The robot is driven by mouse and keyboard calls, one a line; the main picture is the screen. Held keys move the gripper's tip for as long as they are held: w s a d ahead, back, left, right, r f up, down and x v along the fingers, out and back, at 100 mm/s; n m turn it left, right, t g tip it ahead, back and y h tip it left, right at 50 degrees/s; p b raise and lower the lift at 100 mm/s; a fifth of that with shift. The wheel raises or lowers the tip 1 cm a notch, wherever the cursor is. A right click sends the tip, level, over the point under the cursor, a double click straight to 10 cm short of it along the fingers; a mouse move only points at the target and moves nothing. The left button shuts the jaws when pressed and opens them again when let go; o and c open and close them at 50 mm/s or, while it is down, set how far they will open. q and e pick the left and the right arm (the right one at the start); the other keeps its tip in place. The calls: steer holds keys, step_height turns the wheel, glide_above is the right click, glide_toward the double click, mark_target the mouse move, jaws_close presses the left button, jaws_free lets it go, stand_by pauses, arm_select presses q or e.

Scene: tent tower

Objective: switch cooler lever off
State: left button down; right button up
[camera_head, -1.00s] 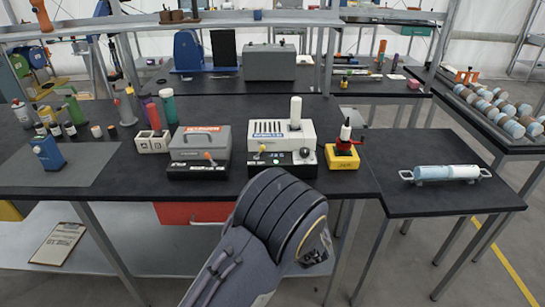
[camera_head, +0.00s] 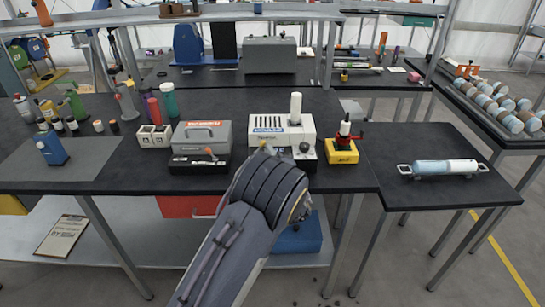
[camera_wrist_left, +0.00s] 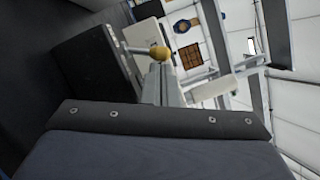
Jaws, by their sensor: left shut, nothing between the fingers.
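The likely cooler is the white machine (camera_head: 268,127) with a white upright cylinder (camera_head: 296,107), on the front bench in the head view; I cannot read its label surely. In the left wrist view, turned sideways, a lever with a metal stem and yellow ball knob (camera_wrist_left: 160,53) sticks out from a dark panel (camera_wrist_left: 95,75). It points to the right in that picture. My left gripper (camera_wrist_left: 158,72) is shut and empty, its tip close beside the knob; I cannot tell whether they touch. In the head view my left wrist hides most of that lever and the gripper (camera_head: 267,150).
A grey box machine (camera_head: 200,136) with an orange lever stands left of the white one. A yellow block with a red-and-black device (camera_head: 343,150) stands close right. A side table (camera_head: 430,195) holds a pale blue cylinder (camera_head: 445,168).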

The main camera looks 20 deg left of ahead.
stand_by(0.3)
arm_select(q)
steer(key=shift+b, duration=0.55)
steer(key=shift+s+a+r+n+g+b, duration=0.15)
steer(key=shift+n+g+b, duration=0.1)
steer(key=shift+n+b, duration=0.5)
steer(key=shift+w+a+r+n+g+b, duration=0.2)
steer(key=shift+n+b, duration=0.35)
steer(key=shift+b, duration=0.4)
steer(key=n+b, duration=0.1)
steer(key=b, duration=0.2)
steer(key=a+n+g+b, duration=0.1)
steer(key=n+b, duration=0.1)
steer(key=b, duration=0.2)
steer(key=s+r+n+b, duration=0.1)
steer(key=n+b, duration=0.1)
steer(key=b, duration=0.2)
steer(key=shift+a+g+h, duration=0.25)
steer(key=shift+a+h, duration=0.15)
steer(key=shift+s+a+r+n+h+b, duration=0.15)
steer(key=shift+a+n+h+b, duration=0.15)
steer(key=shift+n+b, duration=0.75)
steer(key=shift+w+a+r+n+h+b, duration=0.15)
steer(key=shift+a+n+b, duration=0.25)
steer(key=shift+b, duration=1.15)
steer(key=shift+s, duration=0.1)
steer(key=shift+d, duration=0.1)
